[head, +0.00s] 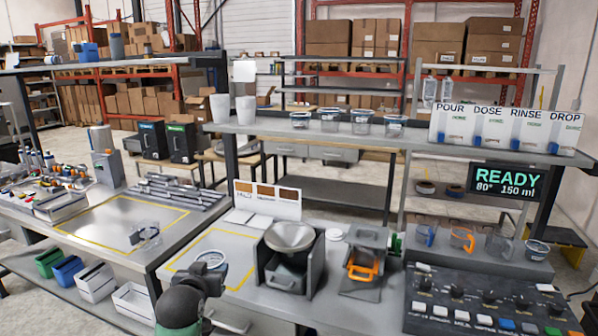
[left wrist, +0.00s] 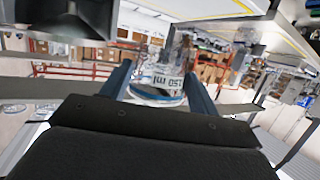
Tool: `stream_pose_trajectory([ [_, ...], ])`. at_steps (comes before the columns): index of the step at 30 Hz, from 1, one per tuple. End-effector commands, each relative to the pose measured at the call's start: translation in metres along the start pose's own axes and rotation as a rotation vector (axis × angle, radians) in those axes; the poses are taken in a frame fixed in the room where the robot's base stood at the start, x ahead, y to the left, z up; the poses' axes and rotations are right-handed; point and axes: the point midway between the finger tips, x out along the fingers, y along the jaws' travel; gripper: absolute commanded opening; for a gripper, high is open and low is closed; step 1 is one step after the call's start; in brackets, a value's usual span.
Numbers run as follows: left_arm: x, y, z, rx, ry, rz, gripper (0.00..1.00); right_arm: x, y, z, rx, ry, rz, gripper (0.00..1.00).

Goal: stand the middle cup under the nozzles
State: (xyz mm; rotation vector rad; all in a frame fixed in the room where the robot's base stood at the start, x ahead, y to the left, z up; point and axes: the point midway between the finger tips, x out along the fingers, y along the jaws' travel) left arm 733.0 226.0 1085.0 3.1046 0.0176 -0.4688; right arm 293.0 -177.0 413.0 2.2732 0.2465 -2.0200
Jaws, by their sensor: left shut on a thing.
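My left gripper (head: 208,268) is at the lower centre-left of the head view, over the yellow-outlined area of the near bench. It is shut on a clear cup (head: 213,258). In the left wrist view the cup (left wrist: 160,82), marked 150 ml with a blue band, sits between the two fingers (left wrist: 160,95). I cannot tell whether it touches the bench. The nozzle panel (head: 507,129), labelled POUR, DOSE, RINSE and DROP, is at the upper right, well away from the cup. My right gripper is out of view.
Several clear cups, one of them (head: 361,122), stand on the raised shelf. More vessels, including an orange-handled one (head: 462,238), stand below the panel. A silver bowl machine (head: 290,238) and an orange-handled press (head: 363,265) lie between. A button console (head: 490,304) is front right.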

Motion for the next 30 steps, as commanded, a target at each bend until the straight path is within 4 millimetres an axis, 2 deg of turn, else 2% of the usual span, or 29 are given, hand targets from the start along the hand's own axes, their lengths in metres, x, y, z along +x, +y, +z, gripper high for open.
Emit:
stream_pose_trajectory([
  [1,-0.006,0.002,0.014,0.0,-0.005,0.001,0.35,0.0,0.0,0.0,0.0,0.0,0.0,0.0],
  [6,-0.021,0.008,0.052,0.002,-0.006,0.005,0.35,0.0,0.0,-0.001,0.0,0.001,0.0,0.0],
  [19,-0.048,0.019,0.158,0.004,-0.006,0.012,0.35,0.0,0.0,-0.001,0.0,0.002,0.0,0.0],
  [24,-0.056,0.019,0.185,0.004,-0.004,0.011,0.35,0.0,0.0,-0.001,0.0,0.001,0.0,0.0],
  [30,-0.06,0.019,0.197,0.004,-0.001,0.011,0.35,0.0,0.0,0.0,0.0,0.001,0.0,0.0],
])
